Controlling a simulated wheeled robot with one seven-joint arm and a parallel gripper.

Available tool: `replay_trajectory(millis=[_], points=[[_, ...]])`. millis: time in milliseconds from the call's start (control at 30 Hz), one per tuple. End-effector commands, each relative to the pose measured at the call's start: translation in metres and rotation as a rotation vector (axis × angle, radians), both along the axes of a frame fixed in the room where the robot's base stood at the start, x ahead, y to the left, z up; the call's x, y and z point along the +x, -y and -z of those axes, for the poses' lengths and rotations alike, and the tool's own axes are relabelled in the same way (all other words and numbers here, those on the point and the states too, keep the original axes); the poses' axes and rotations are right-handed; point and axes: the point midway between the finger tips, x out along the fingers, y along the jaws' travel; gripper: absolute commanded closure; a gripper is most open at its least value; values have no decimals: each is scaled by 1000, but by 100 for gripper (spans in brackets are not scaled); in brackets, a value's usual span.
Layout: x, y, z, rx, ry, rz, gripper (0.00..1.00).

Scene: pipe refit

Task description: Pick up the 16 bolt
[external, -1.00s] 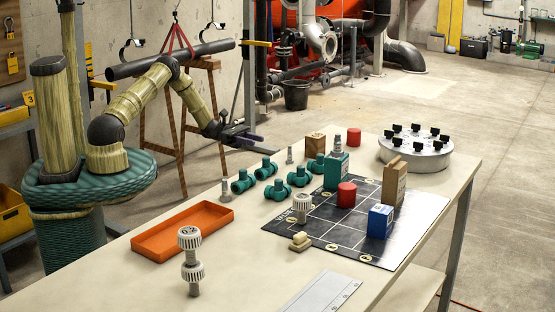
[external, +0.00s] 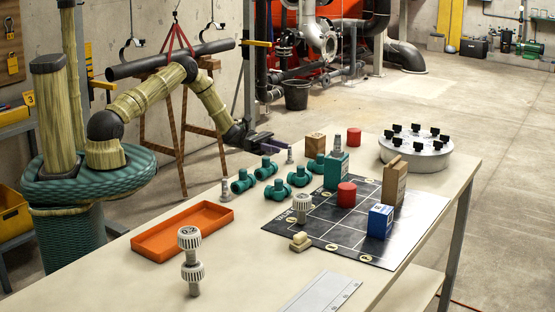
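Small grey bolt-like pieces stand on the table: one (external: 225,189) left of the teal fittings, and one (external: 290,156) behind them. Another grey piece (external: 338,147) stands on or just behind a teal box (external: 336,172). No size marks are readable, so I cannot tell which is the 16 bolt. My gripper (external: 280,145) is above the back edge of the table, close to the rear bolt in the picture and apparently above it. Its fingers are too small and edge-on to show whether they are open, and no held object is visible.
Several teal pipe fittings (external: 299,177) stand close to the bolts. An orange tray (external: 183,229), a grey-white ribbed fitting stack (external: 192,268) and a gridded black mat (external: 330,230) with boxes are nearer. A round grey holder (external: 415,153) stands at right.

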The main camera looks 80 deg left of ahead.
Motion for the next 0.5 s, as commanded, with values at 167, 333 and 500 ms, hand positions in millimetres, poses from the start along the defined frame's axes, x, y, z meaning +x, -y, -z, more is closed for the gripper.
replay_trajectory(millis=[167, 333, 500], points=[[11, 11, 0, 0, 0, 4, 65], [30, 29, 0, 0, 1, 4, 65], [37, 37, 1, 1, 1, 1, 65]])
